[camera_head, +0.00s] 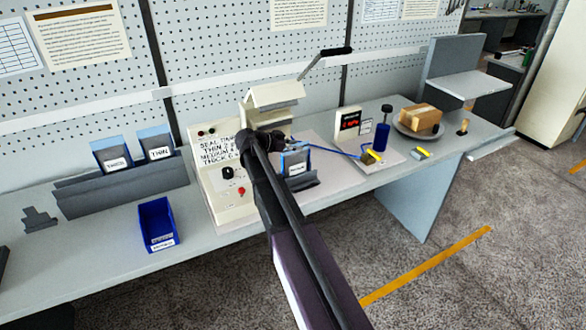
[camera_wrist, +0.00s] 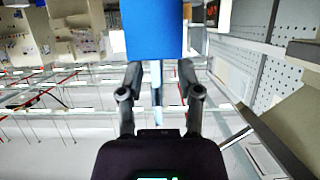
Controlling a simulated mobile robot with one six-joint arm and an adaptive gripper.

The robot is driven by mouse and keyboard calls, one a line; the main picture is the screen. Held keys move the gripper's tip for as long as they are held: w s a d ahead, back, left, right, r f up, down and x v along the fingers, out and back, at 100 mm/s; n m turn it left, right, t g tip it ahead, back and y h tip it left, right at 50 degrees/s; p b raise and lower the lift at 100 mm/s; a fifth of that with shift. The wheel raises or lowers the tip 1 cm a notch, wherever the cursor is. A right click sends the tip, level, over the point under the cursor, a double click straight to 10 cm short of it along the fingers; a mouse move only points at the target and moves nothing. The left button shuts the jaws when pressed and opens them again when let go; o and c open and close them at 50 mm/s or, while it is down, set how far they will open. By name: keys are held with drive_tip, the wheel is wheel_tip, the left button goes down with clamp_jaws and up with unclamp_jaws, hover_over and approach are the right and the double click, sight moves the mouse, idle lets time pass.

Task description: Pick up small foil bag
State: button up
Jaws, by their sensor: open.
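Blue-topped bags with white labels stand in the scene; which of them is the small foil bag I cannot tell. One bag (camera_head: 296,160) stands upright in a low dark holder in front of the sealing machine, its label too small to read surely. Two more, labelled THICK (camera_head: 112,154) and THIN (camera_head: 155,143), stand in a grey rack at the left. My gripper (camera_head: 284,145) is beside the bag at the machine, partly hidden by my arm. In the wrist view my gripper (camera_wrist: 160,76) is open, with a flat blue panel (camera_wrist: 153,30) just beyond the fingertips; contact is unclear.
The sealing machine (camera_head: 221,178) has a knob and red button. A blue bin (camera_head: 158,225) sits at the bench's front left.

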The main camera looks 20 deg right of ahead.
idle(0.3)
clamp_jaws()
drive_tip(key=shift+r, duration=0.15)
wheel_tip(320, 180, up, 10)
drive_tip(key=p, duration=1)
idle(0.8)
